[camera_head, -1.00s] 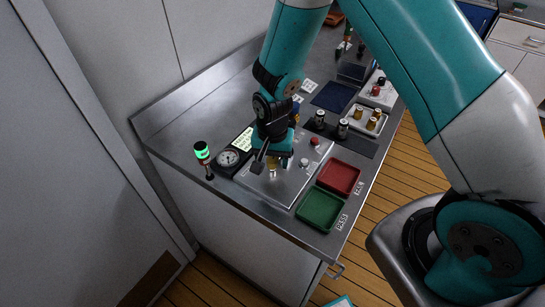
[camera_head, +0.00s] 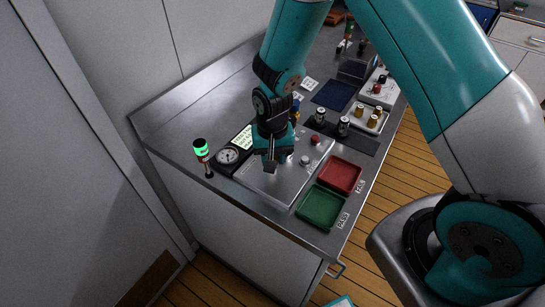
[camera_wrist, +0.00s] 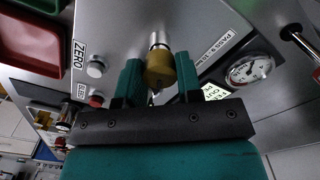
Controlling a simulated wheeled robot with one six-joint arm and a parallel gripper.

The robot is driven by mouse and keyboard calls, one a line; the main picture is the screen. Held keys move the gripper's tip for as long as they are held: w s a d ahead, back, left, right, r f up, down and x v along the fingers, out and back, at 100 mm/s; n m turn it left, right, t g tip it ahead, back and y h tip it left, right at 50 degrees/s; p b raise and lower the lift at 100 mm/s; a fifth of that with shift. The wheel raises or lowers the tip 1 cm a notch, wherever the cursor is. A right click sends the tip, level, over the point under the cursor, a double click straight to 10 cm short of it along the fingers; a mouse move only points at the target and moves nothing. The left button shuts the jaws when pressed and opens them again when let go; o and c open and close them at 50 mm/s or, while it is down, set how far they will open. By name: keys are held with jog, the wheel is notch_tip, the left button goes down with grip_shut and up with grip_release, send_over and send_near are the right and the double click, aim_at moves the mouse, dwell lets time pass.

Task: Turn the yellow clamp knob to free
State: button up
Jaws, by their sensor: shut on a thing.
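The yellow clamp knob (camera_wrist: 160,70) is a dull yellow cylinder on a silver stem, seen between my fingers in the wrist view. My gripper (camera_wrist: 160,78) is shut on it, with one teal finger on each side. In the head view my gripper (camera_head: 271,165) points down at the grey panel (camera_head: 300,180) near its left part, and it hides the knob there. The knob's markings and exact angle cannot be made out.
A round dial gauge (camera_head: 228,156) and a green-lit lamp post (camera_head: 201,151) stand left of the panel. A red button (camera_head: 315,139) and a silver knob (camera_head: 305,160) are to the right. Red (camera_head: 339,176) and green (camera_head: 320,207) trays lie at the right edge.

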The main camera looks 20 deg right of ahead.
jog(key=n+b, duration=0.1)
jog(key=n, duration=0.4)
jog(key=shift+n+b, duration=0.6)
jog(key=shift+n, duration=1.7)
jog(key=o, duration=0.9)
jog(key=shift+o, duration=0.2)
notch_tip(320, 180, up, 18)
jog(key=b, duration=0.2)
jog(key=shift+f+b, duration=0.25)
jog(key=shift+b, duration=0.05)
